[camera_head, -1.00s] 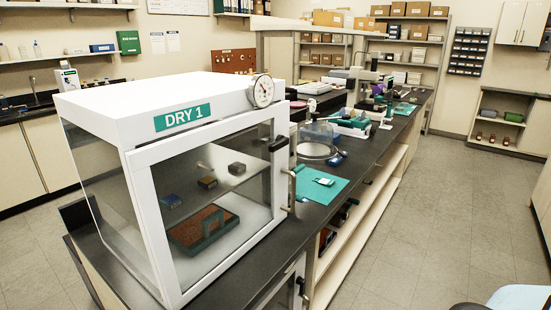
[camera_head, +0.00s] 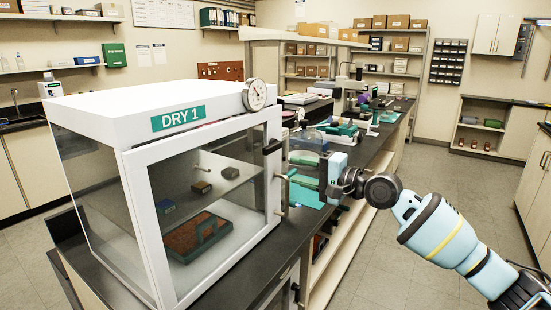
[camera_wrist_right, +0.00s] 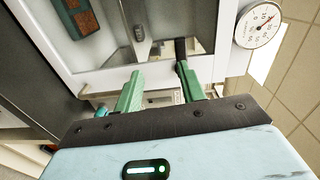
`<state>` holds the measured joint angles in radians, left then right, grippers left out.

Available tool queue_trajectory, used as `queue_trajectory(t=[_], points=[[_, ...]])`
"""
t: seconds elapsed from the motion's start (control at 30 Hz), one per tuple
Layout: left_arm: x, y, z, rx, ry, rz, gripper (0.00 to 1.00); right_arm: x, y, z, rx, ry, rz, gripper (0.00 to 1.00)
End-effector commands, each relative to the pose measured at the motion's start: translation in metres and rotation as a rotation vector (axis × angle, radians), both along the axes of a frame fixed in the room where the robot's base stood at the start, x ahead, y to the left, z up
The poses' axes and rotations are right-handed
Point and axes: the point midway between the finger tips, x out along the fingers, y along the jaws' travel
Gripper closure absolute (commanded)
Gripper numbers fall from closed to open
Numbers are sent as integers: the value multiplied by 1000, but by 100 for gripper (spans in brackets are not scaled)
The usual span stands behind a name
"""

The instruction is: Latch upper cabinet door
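The upper cabinet is a white glass-fronted box labelled DRY 1, and its door (camera_head: 205,205) looks closed against the frame. A black latch handle (camera_head: 273,146) sits at the upper right edge of the door, above a metal pull (camera_head: 283,192). My right gripper (camera_head: 302,172) is just right of this edge, with its green fingers pointing at the door. The right wrist view shows the fingers (camera_wrist_right: 158,88) apart with nothing between them. The black latch (camera_wrist_right: 181,50) is right at the tip of one finger; I cannot tell if they touch. My left gripper is not in view.
A round dial gauge (camera_head: 255,95) sits on the cabinet's top front edge. Sample blocks and a brown tray (camera_head: 196,238) are inside. Behind the gripper, the dark bench (camera_head: 385,135) carries instruments and a teal mat. The floor (camera_head: 430,175) to the right is clear.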

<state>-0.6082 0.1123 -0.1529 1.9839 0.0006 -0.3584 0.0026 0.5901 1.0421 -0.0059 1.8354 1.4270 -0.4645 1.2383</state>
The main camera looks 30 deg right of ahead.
Motion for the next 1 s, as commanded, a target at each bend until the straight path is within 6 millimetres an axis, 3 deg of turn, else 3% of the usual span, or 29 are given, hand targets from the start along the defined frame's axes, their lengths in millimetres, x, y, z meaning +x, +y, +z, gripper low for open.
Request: queue_trajectory(t=[0.03, 0.17, 0.53, 1.0], points=[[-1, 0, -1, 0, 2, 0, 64, 0, -3, 15, 26, -6, 1, 60], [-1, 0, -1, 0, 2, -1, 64, -1, -6, 32, 68, -9, 7, 60], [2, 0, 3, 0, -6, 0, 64, 8, -3, 34, 73, -13, 6, 60], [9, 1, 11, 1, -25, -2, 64, 59, 18, 34, 72, -12, 7, 60]])
